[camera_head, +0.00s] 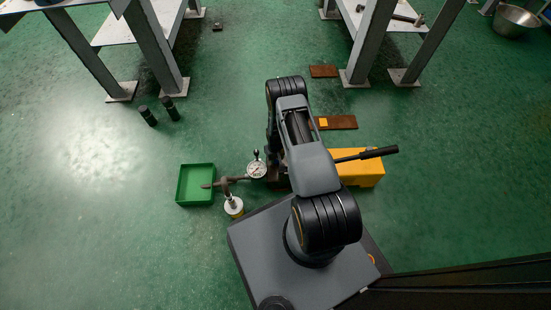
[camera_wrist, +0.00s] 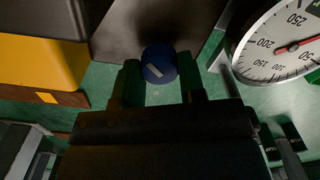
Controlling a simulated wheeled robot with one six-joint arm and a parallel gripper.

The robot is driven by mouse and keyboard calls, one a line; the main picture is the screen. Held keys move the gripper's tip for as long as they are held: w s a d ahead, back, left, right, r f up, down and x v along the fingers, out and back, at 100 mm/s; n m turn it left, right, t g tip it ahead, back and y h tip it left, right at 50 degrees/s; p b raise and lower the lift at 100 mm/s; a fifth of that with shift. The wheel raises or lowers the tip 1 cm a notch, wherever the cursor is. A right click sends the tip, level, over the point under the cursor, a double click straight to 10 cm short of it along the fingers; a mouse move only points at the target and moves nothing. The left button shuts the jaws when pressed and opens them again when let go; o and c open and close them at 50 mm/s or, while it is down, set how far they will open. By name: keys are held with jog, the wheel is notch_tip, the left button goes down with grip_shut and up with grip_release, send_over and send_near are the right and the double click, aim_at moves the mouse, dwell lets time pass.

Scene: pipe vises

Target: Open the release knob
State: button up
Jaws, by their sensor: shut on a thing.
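The release knob (camera_wrist: 159,62) is a round blue knob with a pale line mark on its face, at the top middle of the wrist view. My gripper (camera_wrist: 160,80) has one dark finger on each side of the knob and is shut on it. The pale mark runs slantwise across the face. In the head view my own arm hides the knob and the gripper.
A round pressure gauge (camera_wrist: 286,45) is close on the right; it also shows in the head view (camera_head: 257,169). A yellow body (camera_head: 363,168) with a black lever (camera_head: 368,154) lies right of my arm. A green tray (camera_head: 196,197) sits left.

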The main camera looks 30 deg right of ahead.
jog(key=n+b, duration=0.1)
jog(key=n, duration=0.5)
jog(key=shift+w+a+n, duration=0.1)
jog(key=shift+w+n, duration=0.05)
jog(key=shift+n, duration=0.25)
dwell(0.4)
jog(key=o, duration=0.9)
notch_tip(320, 180, up, 14)
jog(key=p, duration=0.5)
jog(key=shift+f+p, duration=0.1)
jog(key=shift+p, duration=0.25)
